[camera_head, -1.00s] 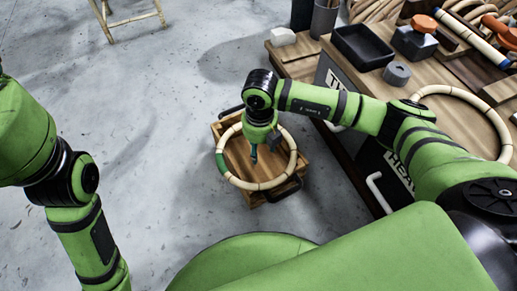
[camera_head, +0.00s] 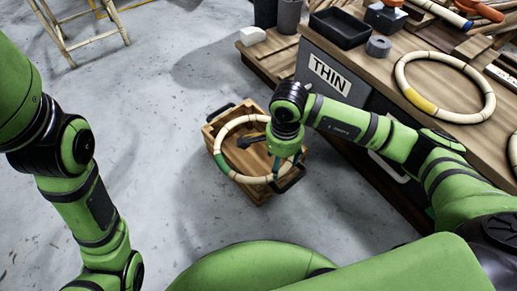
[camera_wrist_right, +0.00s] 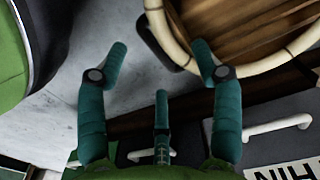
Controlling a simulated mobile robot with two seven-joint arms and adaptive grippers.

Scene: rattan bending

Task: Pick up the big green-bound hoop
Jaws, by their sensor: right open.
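The big pale hoop with a green binding (camera_head: 222,165) lies on a wooden crate (camera_head: 260,194) on the floor, its green part at the left. My right gripper (camera_head: 284,166) is over the hoop's right rim in the head view and hides part of it. In the right wrist view its teal fingers (camera_wrist_right: 160,55) are spread with nothing between them. The hoop's rim (camera_wrist_right: 255,68) curves past the right fingertip there; I cannot tell whether they touch. My left arm shows at the left, but its gripper is out of frame.
A wooden bench (camera_head: 420,45) stands at the right with a yellow-bound hoop (camera_head: 420,101), a black tray (camera_head: 339,27) and a grey roll (camera_head: 378,46). A "THIN" label (camera_head: 329,74) is on its side. A wooden stool (camera_head: 92,43) stands at the back left. The floor left of the crate is clear.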

